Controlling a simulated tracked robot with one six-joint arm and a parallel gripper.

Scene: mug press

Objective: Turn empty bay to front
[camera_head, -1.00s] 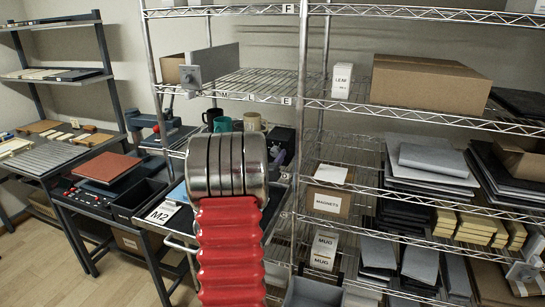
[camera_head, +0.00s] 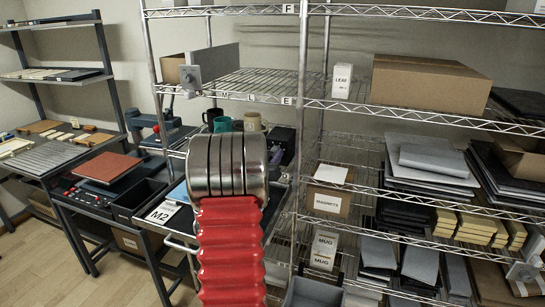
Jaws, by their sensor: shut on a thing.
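My arm's red ribbed sleeve and ringed silver joint fill the lower middle of the view. My gripper is hidden behind them, and what it touches cannot be seen. Behind the silver joint stand a black mug (camera_head: 211,116), a teal mug (camera_head: 223,124) and a cream mug (camera_head: 252,122). A dark boxy device (camera_head: 282,141) stands just right of the mugs, partly covered by the joint. No bay can be made out, so I cannot tell which way an empty one faces.
A cart with an M2 label (camera_head: 162,212) is left of my arm. A bench with a red-brown plate (camera_head: 107,167) stands farther left. Wire shelving (camera_head: 304,100) with cartons (camera_head: 430,84) and dark slabs fills the right. Open floor (camera_head: 50,262) shows at lower left.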

